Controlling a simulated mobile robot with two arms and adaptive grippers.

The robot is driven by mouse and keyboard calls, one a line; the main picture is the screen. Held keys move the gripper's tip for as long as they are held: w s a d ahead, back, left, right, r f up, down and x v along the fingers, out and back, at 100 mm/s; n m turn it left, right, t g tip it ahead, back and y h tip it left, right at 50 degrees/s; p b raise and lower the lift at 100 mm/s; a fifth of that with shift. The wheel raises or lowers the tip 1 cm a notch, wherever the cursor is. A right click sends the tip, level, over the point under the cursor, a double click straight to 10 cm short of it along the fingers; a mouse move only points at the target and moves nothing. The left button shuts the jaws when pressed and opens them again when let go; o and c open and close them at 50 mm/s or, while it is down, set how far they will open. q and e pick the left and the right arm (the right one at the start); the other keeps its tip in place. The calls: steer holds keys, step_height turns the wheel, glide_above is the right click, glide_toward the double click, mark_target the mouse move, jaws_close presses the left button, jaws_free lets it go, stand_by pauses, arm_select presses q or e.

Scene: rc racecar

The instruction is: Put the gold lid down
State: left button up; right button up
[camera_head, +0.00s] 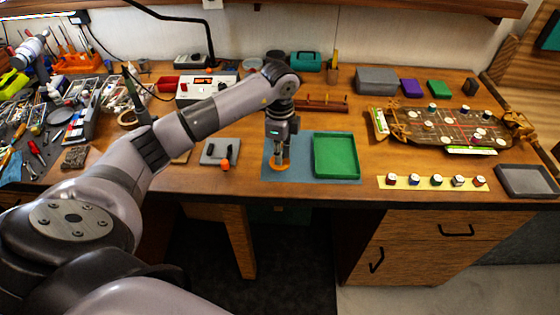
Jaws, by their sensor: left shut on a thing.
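My left gripper (279,157) points straight down over a blue mat (270,144) on the workbench. It is shut on a small gold-orange piece, which looks like the gold lid (279,167). The lid is at or just above the mat; I cannot tell if it touches. The fingers hide part of it. A green tray (336,174) with a raised rim lies on the mat just right of the gripper. My right gripper is not in view.
Several small jars with coloured lids stand on a yellow strip (398,182) at the right. A grey tray (527,196) is at the far right. A grey plate (218,156) with an orange-handled tool lies left of the mat.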

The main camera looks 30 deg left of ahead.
arm_select(q)
step_height(320, 180, down, 4)
steer(key=shift+r+p, duration=0.15)
steer(key=shift+p, duration=0.3)
steer(key=shift+f, duration=0.45)
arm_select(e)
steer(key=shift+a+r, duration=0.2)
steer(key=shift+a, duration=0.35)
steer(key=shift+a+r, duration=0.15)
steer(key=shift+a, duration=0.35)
arm_select(q)
steer(key=o, duration=0.8)
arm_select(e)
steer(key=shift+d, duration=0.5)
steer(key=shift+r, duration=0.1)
